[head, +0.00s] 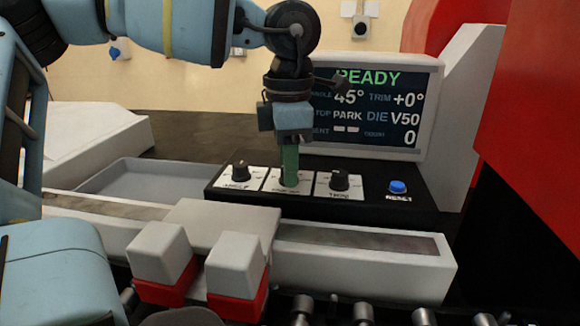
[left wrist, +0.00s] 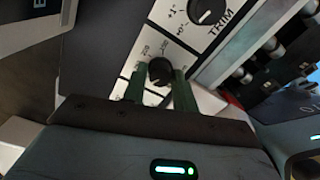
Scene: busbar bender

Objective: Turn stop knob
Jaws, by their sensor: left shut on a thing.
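The control panel holds three black knobs on white plates. The middle one is the stop knob (left wrist: 160,72), seen in the left wrist view between two green fingers. My left gripper (head: 290,178) points straight down over the middle plate in the head view, and its fingers hide that knob there. In the left wrist view the gripper (left wrist: 160,84) is shut on the stop knob, one finger on each side. The screen (head: 372,105) reads READY, angle 45°, trim +0°, stop PARK, die V50. My right gripper is not in view.
The angle knob (head: 240,171) is close on the left and the trim knob (head: 339,180) close on the right. A blue reset button (head: 397,187) sits further right. In front lies a pale rail (head: 350,262) with two white blocks on red bases. A grey tray (head: 130,178) is left.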

